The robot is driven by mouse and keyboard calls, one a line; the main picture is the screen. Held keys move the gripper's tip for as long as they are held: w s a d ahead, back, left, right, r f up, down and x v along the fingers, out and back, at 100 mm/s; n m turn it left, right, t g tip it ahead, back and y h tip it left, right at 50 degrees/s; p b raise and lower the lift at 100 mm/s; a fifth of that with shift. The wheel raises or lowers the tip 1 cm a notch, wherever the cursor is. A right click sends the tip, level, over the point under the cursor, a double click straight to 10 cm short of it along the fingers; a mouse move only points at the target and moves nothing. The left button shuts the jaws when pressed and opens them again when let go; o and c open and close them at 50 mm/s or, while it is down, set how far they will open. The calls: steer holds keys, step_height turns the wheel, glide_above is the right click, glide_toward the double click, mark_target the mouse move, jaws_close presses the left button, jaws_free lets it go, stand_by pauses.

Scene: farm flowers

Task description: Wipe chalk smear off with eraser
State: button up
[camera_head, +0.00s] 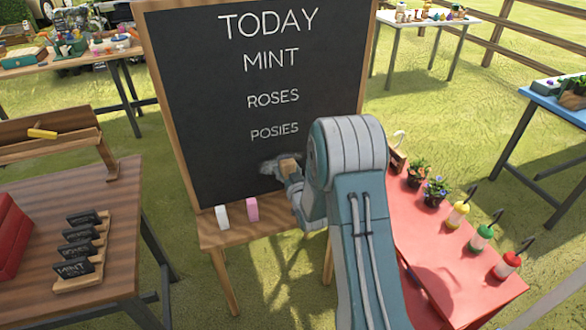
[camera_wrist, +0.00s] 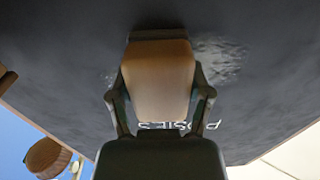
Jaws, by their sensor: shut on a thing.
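The chalkboard (camera_head: 215,110) stands in a wooden frame with TODAY, MINT, ROSES and POSIES written on it. A grey-white chalk smear (camera_head: 268,167) lies below POSIES; in the wrist view it shows as a pale patch (camera_wrist: 218,58) right of the eraser, with a fainter trace at the left. My gripper (camera_head: 288,172) is shut on the wooden eraser (camera_wrist: 158,80), which also shows tan in the head view (camera_head: 288,165). The eraser's dark felt edge (camera_wrist: 158,35) faces the board and appears to be at or very close to its surface. My arm hides the board's lower right.
A white chalk piece (camera_head: 222,216) and a pink one (camera_head: 252,209) stand on the board's wooden ledge (camera_head: 235,236). A brown table (camera_head: 120,255) with small signs is at the left. A red table (camera_head: 440,250) with bottles and potted flowers is at the right.

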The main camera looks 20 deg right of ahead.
mark_target(304, 158)
steer(key=shift+s+a, duration=0.15)
steer(key=shift+a, duration=3.85)
steer(key=shift+d+r, duration=0.1)
steer(key=shift+r, duration=0.3)
steer(key=shift+w+d+r, duration=0.1)
steer(key=shift+w+d, duration=0.05)
steer(key=shift+d, duration=0.85)
steer(key=shift+w+d, duration=0.15)
steer(key=shift+d, duration=0.8)
steer(key=shift+c, duration=0.4)
steer(key=shift+s+d, duration=0.15)
steer(key=shift+d, duration=5)
steer(key=shift+a, duration=0.1)
